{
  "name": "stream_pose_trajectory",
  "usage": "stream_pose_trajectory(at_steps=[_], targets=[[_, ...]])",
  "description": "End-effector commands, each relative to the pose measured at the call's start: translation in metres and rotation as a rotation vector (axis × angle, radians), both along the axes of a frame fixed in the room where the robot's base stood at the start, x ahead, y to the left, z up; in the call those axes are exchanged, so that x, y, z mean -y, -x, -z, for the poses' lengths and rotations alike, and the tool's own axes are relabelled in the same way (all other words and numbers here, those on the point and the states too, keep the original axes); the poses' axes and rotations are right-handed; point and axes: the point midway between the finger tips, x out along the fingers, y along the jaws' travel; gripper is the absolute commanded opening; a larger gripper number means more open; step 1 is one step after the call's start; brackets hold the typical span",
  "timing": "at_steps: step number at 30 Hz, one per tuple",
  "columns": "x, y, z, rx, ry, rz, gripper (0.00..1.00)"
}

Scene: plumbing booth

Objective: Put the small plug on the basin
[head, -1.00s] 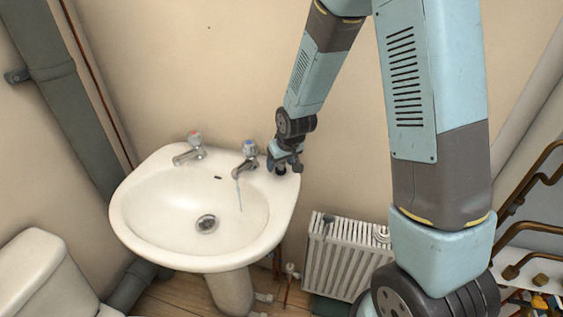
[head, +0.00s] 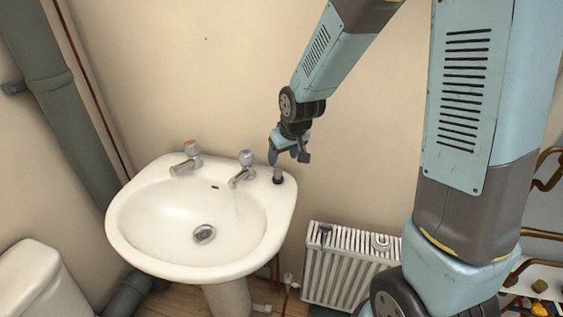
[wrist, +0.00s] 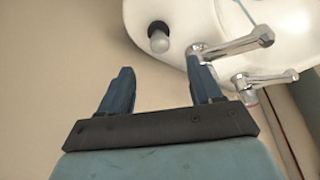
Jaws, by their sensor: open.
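The small plug (head: 278,176), dark with a paler lower part, stands on the back right corner of the white basin's rim, right of the blue-topped tap. In the wrist view the plug (wrist: 158,38) shows a dark part and a pale round part against the basin (wrist: 150,10). The basin (head: 125,222) stands on its pedestal in the head view. My gripper (head: 288,158) is just above the plug and apart from it. In the wrist view its two blue fingers (wrist: 160,85) are spread, with nothing between them.
Two taps, one red-topped (head: 186,160) and one blue-topped (head: 243,170), stand on the basin's back edge, left of the plug. The wall is close behind. A radiator (head: 350,265) is to the right and a white toilet (head: 32,280) to the left.

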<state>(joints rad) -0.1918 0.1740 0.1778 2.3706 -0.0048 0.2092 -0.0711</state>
Motion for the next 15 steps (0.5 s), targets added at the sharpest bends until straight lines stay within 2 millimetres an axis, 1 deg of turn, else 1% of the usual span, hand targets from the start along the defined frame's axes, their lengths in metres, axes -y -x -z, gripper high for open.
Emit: stream_pose_trajectory(at_steps=[1,6,15], targets=[[0.001,0.001,-0.007,0.004,-0.001,0.001,0.64],[0.004,0.007,-0.02,0.002,-0.001,0.002,0.64],[0.005,0.01,-0.027,0.001,0.0,0.001,0.64]])
